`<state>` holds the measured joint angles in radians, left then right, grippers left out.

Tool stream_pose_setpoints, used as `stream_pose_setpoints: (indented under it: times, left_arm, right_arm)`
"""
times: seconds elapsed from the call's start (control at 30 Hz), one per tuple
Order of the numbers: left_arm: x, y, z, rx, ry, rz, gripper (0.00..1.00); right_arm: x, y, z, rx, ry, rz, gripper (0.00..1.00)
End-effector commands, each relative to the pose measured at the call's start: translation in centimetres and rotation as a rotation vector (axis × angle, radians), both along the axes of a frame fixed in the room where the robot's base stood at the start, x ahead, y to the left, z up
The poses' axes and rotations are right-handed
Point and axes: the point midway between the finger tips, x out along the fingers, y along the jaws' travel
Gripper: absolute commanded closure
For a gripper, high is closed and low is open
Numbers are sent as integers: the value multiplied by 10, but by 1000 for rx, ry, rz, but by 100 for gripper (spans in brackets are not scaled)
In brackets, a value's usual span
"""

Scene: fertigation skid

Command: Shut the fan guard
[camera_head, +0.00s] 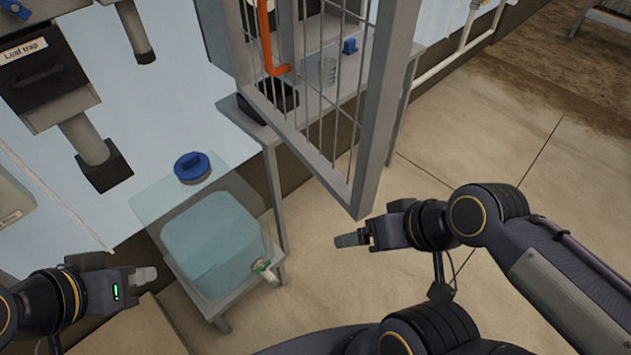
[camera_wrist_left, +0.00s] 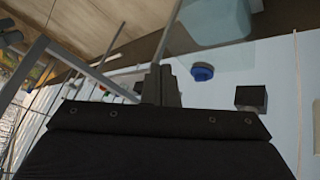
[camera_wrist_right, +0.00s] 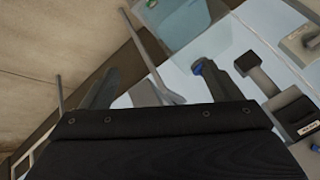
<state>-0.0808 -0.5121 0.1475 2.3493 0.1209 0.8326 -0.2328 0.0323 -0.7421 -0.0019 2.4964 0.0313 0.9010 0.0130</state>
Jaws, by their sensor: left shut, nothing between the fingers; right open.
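The fan guard (camera_head: 372,110) is a grey frame with upright metal bars. It stands swung out from the wall unit at the top middle of the head view, its lower corner hanging over the floor. My right gripper (camera_head: 350,240) is just below that lower corner, apart from it in the picture. Its fingers are spread in the right wrist view (camera_wrist_right: 155,85), with nothing held. My left gripper (camera_head: 145,274) is shut and empty at the lower left, well away from the guard. Its closed fingers show in the left wrist view (camera_wrist_left: 160,85). The guard's hinge and latch cannot be made out.
A translucent blue tank (camera_head: 215,240) with a valve stands on a low stand between my grippers. A blue cap (camera_head: 192,167) is above it. A bench (camera_head: 405,75) with a glass beaker (camera_head: 329,70) is behind the guard. A leaf trap box (camera_head: 45,80) is at left.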

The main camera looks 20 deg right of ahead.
Motion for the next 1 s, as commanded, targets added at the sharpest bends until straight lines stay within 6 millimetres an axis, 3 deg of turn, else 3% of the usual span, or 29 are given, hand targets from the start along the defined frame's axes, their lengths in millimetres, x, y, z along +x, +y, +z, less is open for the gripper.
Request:
stream_pose_setpoints:
  times: [0.3, 0.5, 0.6, 0.77, 1.0]
  left_arm:
    - [24, -95, 54, 36, -162, -442, 100]
    - [18, -175, 89, 13, -291, -756, 100]
    - [10, -204, 101, -6, -342, -866, 100]
    - [7, -222, 101, -17, -366, -915, 100]
    - [12, -251, 73, -16, -359, -918, 100]
  right_arm:
    - [0, 0, 18, 0, -1, 0, 16]
    - [0, 0, 29, 0, -1, 0, 16]
    - [0, 0, 32, 0, 0, 0, 16]
    - [0, 0, 34, 0, 0, 0, 16]
    - [0, 0, 42, 0, 0, 0, 16]
